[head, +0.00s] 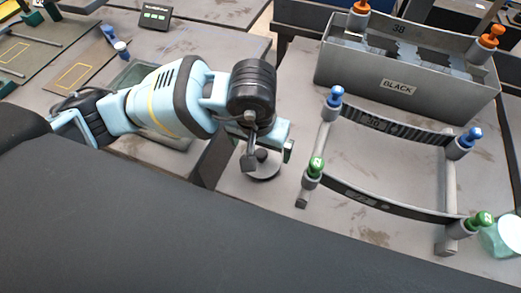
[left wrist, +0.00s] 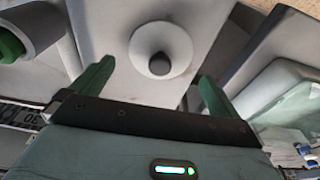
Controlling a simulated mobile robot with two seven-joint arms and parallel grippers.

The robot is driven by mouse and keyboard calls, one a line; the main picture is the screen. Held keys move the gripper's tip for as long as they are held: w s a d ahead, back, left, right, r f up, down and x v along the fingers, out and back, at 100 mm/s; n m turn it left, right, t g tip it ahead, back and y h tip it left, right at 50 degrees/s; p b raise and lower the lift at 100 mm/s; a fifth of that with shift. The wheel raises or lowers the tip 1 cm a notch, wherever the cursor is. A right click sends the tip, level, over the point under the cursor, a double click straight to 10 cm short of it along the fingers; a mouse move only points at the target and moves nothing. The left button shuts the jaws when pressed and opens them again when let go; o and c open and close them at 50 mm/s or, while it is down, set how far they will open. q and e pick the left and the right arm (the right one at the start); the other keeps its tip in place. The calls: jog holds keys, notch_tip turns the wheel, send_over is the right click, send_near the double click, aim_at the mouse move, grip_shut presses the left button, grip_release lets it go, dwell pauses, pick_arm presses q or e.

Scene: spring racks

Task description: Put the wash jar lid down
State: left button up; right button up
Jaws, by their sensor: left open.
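The wash jar lid (head: 264,174) is a grey disc with a dark round knob, lying on the table left of the spring racks. In the left wrist view the lid (left wrist: 178,47) shows whole, with its knob facing the camera. My left gripper (head: 268,152) is just above the lid, partly covering it in the head view. In the left wrist view its green fingers (left wrist: 153,78) are spread apart with nothing between them, and the knob lies just beyond them. A pale green jar (head: 492,241) with a white round top is cut off at the right edge. My right gripper is not seen.
A rack with black curved springs and green and blue knobs (head: 388,197) stands right of the lid. A grey bin marked BLACK (head: 398,87) is behind it. A shallow green tray (head: 130,76) is partly hidden by my left arm. A small display (head: 155,17) stands at the back.

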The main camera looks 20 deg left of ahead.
pick_arm(q)
notch_tip(320, 180, up, 8)
jog(key=s, duration=0.1)
jog(key=shift+s, duration=0.15)
dwell(0.5)
